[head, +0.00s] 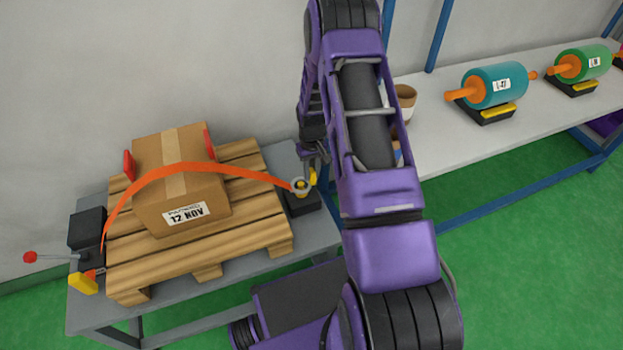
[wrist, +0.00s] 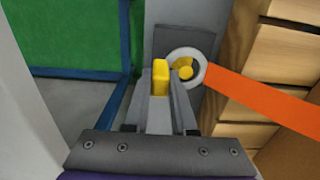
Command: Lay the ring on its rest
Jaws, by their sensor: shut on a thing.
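The ring (head: 300,187) is pale grey, on the right end of an orange strap (head: 190,167) arched over a cardboard box. In the wrist view, the ring (wrist: 201,60) shows a yellow round piece (wrist: 186,73) inside its opening. Below it is a dark block (head: 304,204), apparently its rest, at the table's right side. I cannot tell whether the ring touches it. My gripper (wrist: 160,84) is shut on a yellow tab (wrist: 160,76) beside the ring, apparently its handle. In the head view, the tab (head: 313,177) stands just right of the ring.
The box (head: 178,205) sits on a wooden pallet (head: 250,244) between red stops. A red-knobbed lever (head: 30,257) and a yellow piece (head: 83,284) are at the table's left end. A white bench (head: 440,150) with rollers is at right. Green floor lies between.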

